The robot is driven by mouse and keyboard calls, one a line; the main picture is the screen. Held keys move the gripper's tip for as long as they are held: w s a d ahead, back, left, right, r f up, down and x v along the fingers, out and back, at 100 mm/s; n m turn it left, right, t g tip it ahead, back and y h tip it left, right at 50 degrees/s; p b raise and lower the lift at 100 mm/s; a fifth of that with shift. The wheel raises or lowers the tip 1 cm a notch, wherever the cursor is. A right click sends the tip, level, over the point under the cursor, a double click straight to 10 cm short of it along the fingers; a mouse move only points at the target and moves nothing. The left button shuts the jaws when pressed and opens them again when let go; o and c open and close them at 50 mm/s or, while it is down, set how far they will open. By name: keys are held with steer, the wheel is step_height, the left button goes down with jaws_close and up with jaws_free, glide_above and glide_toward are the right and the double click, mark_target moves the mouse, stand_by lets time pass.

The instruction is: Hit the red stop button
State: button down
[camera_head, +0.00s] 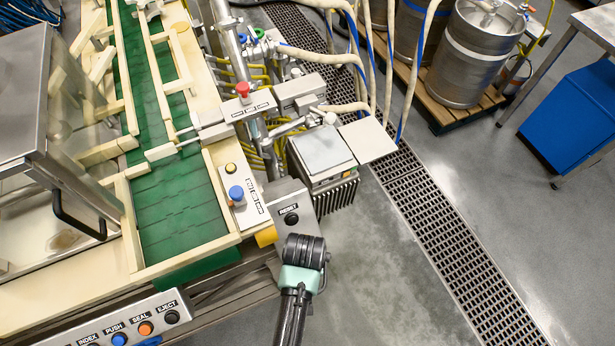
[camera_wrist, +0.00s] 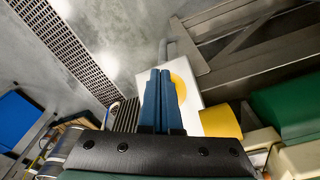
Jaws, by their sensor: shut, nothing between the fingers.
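A red button (camera_head: 243,89) stands on a small labelled grey box beside the conveyor in the head view. My wrist shows at the lower middle of that view, well below this button and in front of the grey box marked RESET (camera_head: 291,207); my fingertips are hidden there. In the wrist view my gripper (camera_wrist: 166,72) has its two blue fingers shut together, with nothing between them. They cover part of a yellow disc (camera_wrist: 183,80) on a white panel (camera_wrist: 205,76). No red shows on the disc; its middle is hidden, and contact cannot be told.
The green conveyor (camera_head: 180,215) runs along the left. A blue button (camera_head: 236,192) and a yellow block (camera_head: 265,237) are near the RESET box. A button panel (camera_head: 130,325) is at lower left.

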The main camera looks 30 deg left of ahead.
step_height(320, 180, up, 11)
steer(key=s, duration=0.1)
steer(key=shift+d+b, duration=0.2)
steer(key=shift+b, duration=0.15)
stand_by(0.4)
steer(key=w+r+m+t+y+b, duration=0.1)
steer(key=w+r+t, duration=0.5)
steer(key=w+r, duration=0.7)
steer(key=w+d+r+m+t+b, duration=0.15)
steer(key=w+r+t, duration=0.25)
steer(key=r, duration=0.4)
steer(key=w+d+r+t, duration=0.2)
steer(key=w+r+t, duration=0.15)
steer(key=r, duration=0.45)
steer(key=s+d+r+t, duration=0.1)
steer(key=d+r+t, duration=0.15)
steer(key=r, duration=0.65)
steer(key=s+d+r+t, duration=0.1)
steer(key=r+t, duration=0.3)
steer(key=r, duration=0.6)
steer(key=s+d+r+m+t+h+b, duration=0.1)
steer(key=s+r+t, duration=0.5)
steer(key=r, duration=0.8)
steer(key=s+d+m, duration=0.1)
steer(key=s, duration=0.2)
steer(key=shift+s+d, duration=0.35)
